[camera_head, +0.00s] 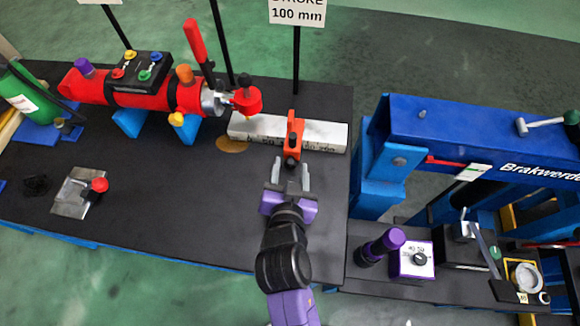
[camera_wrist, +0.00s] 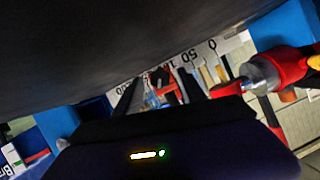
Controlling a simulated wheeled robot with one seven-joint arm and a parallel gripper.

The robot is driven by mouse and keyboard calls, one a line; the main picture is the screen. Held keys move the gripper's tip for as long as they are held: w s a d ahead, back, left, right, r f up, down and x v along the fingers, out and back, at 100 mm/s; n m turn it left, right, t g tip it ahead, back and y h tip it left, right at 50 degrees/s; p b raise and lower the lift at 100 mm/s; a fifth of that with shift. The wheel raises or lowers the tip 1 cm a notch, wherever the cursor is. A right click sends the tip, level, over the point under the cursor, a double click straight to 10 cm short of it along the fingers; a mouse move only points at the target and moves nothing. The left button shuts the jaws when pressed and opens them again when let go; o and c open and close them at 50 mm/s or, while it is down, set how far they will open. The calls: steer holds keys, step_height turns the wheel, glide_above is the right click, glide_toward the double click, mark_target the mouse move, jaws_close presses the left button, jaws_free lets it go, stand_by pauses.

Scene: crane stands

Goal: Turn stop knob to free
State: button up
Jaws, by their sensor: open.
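An orange stop (camera_head: 295,133) sits across the pale scale bar (camera_head: 331,137) near its right part. A dark round knob (camera_head: 291,162) is on the stop's near side. My gripper (camera_head: 291,172) is open, with its two fingertips just in front of and to either side of that knob; whether they touch it I cannot tell. In the wrist view, an orange-red part of the stop (camera_wrist: 166,86) shows between the dark fingers (camera_wrist: 158,92). The knob's setting and any "free" mark are not readable.
A red cylinder (camera_head: 150,95) with a red lever (camera_head: 194,40) stands at the back left. A blue frame (camera_head: 450,128) rises to the right.

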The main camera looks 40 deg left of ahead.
jaws_close()
steer(key=shift+a+f+n+t+h+b, duration=0.1)
steer(key=shift+a+n+t+h+b, duration=0.1)
steer(key=shift+n+t+h+b, duration=0.45)
steer(key=shift+n+h, duration=0.25)
steer(key=shift+n, duration=0.6)
jaws_free()
